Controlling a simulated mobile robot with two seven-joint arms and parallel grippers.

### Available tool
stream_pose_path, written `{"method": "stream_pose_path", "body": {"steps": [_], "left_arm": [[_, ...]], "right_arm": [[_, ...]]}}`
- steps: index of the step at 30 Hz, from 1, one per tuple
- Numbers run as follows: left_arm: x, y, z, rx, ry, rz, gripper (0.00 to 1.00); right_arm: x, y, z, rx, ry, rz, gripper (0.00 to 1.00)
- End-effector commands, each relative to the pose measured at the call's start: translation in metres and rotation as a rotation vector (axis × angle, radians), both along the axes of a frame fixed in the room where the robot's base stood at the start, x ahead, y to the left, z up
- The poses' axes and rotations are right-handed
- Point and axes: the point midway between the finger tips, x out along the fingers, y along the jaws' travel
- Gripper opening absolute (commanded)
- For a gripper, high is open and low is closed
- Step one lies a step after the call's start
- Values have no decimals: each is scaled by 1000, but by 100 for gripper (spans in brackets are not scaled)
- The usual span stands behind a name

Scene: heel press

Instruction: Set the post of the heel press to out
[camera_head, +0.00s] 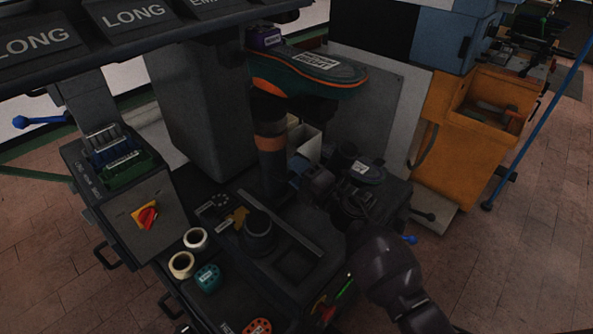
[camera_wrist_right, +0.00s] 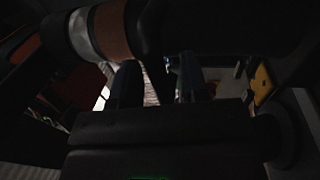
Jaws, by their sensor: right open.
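The post of the heel press (camera_head: 271,160) is a dark upright cylinder with an orange band, at the middle of the head view. A dark green and orange shoe (camera_head: 310,80) with a white label sits above it. My right gripper (camera_head: 300,180) is open beside the post's lower part, on its right. In the right wrist view the two fingers (camera_wrist_right: 157,82) stand apart, below a dark cylinder with a white and an orange band (camera_wrist_right: 115,30), likely the post. Whether they touch it I cannot tell. My left gripper is not in view.
A control box with a red and yellow knob (camera_head: 147,215) stands at left. Tape rolls (camera_head: 182,265) lie on the front tray. A short dark cylinder (camera_head: 259,231) stands on the press base, near a yellow pointer (camera_head: 236,217). An orange cabinet (camera_head: 470,140) is behind right.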

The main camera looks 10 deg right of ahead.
Motion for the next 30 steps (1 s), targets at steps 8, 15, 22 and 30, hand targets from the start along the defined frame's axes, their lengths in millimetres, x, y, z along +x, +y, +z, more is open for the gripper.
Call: {"method": "stream_pose_path", "body": {"steps": [8,15,22,30], "left_arm": [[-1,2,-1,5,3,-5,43],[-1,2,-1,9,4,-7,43],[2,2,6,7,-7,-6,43],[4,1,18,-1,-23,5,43]], "right_arm": [[0,0,0,0,0,0,1],[0,0,0,0,0,0,0],[-12,-9,1,-2,-1,0,0],[-57,-39,3,-3,-1,-2,0]]}}
